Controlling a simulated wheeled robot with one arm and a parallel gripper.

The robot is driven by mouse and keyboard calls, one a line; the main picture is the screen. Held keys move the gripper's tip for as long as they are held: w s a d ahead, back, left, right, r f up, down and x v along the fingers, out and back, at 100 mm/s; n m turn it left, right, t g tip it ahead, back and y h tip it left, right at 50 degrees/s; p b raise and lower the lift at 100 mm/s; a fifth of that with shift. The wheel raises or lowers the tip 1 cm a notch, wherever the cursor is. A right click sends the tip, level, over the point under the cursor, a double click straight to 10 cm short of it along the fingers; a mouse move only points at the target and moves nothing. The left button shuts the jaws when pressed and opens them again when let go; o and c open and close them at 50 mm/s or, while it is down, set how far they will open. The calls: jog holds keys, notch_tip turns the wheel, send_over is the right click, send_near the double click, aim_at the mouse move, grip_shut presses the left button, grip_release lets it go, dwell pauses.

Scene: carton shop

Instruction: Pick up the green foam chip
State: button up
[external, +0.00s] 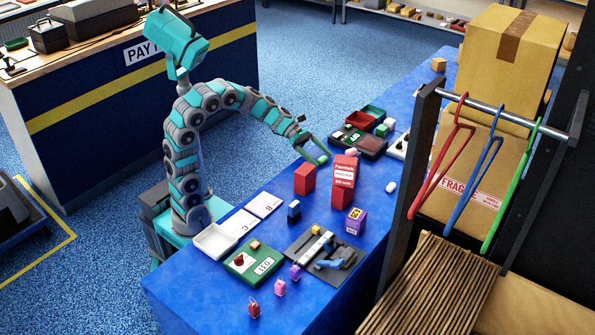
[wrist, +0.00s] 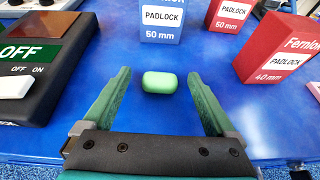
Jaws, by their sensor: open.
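The green foam chip (wrist: 159,82) is a small rounded pale-green piece lying on the blue tabletop in the wrist view. My gripper (wrist: 158,92) is open, with one green finger on each side of the chip. The chip lies between the fingertips, with a gap on both sides, and neither finger touches it. In the external view my gripper (external: 318,156) reaches down low over the table, beside the red boxes. I cannot clearly make out the green chip there.
A blue padlock box (wrist: 162,22) stands just beyond the chip. A red padlock box (wrist: 275,48) stands to the right, another red one (wrist: 229,14) behind. A dark OFF switch box (wrist: 45,55) is at the left. A white chip (external: 391,187) lies near the table's right edge.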

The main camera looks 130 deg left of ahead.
jog(key=shift+w+f, duration=0.15)
jog(key=shift+w, duration=0.15)
jog(key=c, duration=1.4)
